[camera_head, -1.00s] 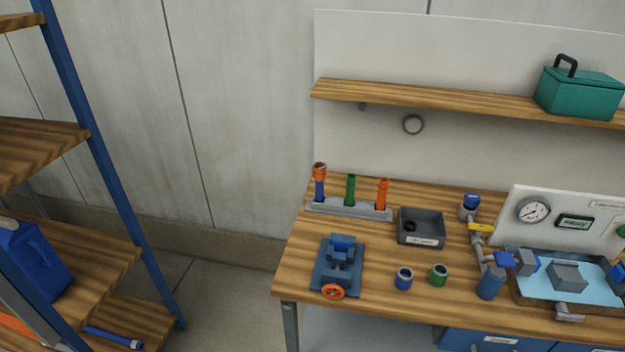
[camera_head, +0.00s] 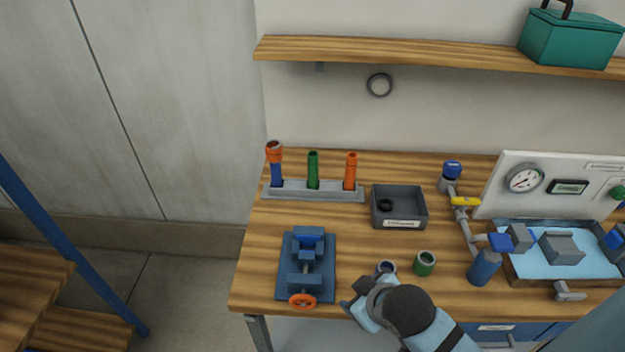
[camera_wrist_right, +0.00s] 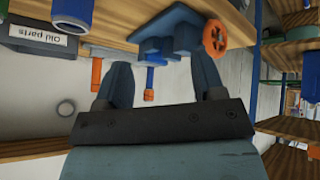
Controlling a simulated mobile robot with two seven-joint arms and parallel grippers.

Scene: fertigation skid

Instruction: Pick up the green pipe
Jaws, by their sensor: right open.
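The green pipe (camera_head: 313,170) stands upright in a grey rack (camera_head: 330,194) at the back left of the workbench, in the head view. It stands between a blue pipe with an orange top (camera_head: 276,168) and an orange pipe (camera_head: 350,171). My right gripper (camera_head: 352,297) is over the bench's front edge, beside the vise and well short of the rack. In the right wrist view its two fingers (camera_wrist_right: 162,78) are spread apart with nothing between them. I cannot make out the green pipe in that view. My left gripper is out of view.
A blue vise with an orange handwheel (camera_head: 307,266) sits in front of the rack. A grey parts bin (camera_head: 399,207) is right of the rack. A blue cup (camera_head: 386,268), partly hidden by my right gripper, and a green cup (camera_head: 425,263) stand near the front. A shelf (camera_head: 420,54) runs above.

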